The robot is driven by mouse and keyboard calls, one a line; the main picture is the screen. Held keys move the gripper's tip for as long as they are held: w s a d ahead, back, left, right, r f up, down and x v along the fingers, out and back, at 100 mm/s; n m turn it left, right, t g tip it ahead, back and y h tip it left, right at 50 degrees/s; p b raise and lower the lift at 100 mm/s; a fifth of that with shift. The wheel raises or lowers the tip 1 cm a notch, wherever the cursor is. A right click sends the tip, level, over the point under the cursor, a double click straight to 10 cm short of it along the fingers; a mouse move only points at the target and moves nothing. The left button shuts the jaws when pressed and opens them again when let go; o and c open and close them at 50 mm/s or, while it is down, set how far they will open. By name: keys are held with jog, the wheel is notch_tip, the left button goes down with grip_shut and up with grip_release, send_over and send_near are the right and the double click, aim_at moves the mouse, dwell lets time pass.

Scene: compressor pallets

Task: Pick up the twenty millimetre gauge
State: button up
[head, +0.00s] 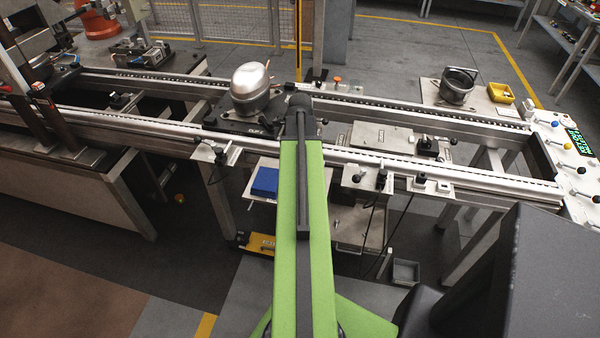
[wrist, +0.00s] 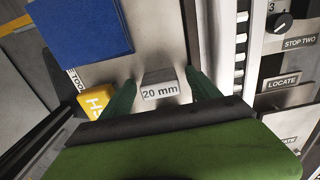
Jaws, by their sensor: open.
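The twenty millimetre gauge (wrist: 160,91) is a small pale grey block labelled "20 mm" on a light grey shelf surface (wrist: 156,35) in the wrist view. My gripper (wrist: 160,78) is open, with one dark green finger on each side of the gauge. A gap shows between the left finger and the block; the right finger is closer to it, and contact is hard to judge. In the head view my green arm covers the spot, and the gauge and my fingers do not show.
A blue block (wrist: 85,30) lies on the same shelf and also shows in the head view (head: 264,182). A yellow piece (wrist: 95,103) sits close left of my left finger. The conveyor rail (wrist: 240,50) with labelled stops runs along the right. A compressor (head: 252,88) stands on the conveyor.

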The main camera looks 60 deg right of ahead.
grip_shut()
dwell(0.3)
jog(key=shift+r, duration=0.1)
jog(key=shift+r+p, duration=0.6)
jog(key=shift+p, duration=0.05)
notch_tip(320, 180, up, 4)
jog(key=p, duration=0.4)
jog(key=s+d+r+p, duration=0.2)
jog(key=s, duration=0.3)
jog(key=s+d+r+p, duration=0.1)
jog(key=s+r+p, duration=0.2)
jog(key=s, duration=0.3)
jog(key=shift+d+r+p, duration=0.35)
